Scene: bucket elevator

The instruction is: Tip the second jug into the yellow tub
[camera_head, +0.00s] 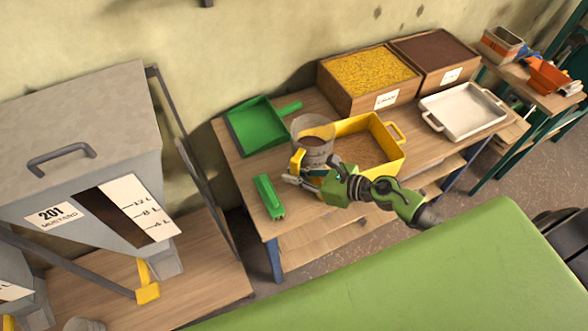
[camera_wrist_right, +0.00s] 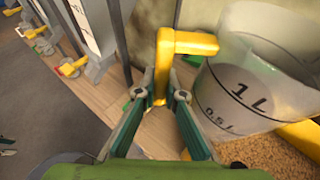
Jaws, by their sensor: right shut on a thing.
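A clear grey jug (camera_head: 313,143) with a yellow handle (camera_head: 297,163) is at the left end of the yellow tub (camera_head: 401,153). Brown contents show inside the jug in the head view. In the right wrist view the jug (camera_wrist_right: 245,92) bears 1 L and 0.5 L marks, and its handle (camera_wrist_right: 163,65) is between my fingers. My right gripper (camera_head: 291,179) is shut on that handle. The tub holds tan grain, which also shows below the jug in the wrist view. I cannot tell whether the jug is slightly tilted. My left gripper is out of view.
A green dustpan (camera_head: 258,125) and green brush (camera_head: 268,196) lie left of the tub. Boxes of yellow (camera_head: 352,98) and brown grain (camera_head: 436,72) stand behind it, with a white tray (camera_head: 463,112) to the right. A grey hopper (camera_head: 85,150) stands far left.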

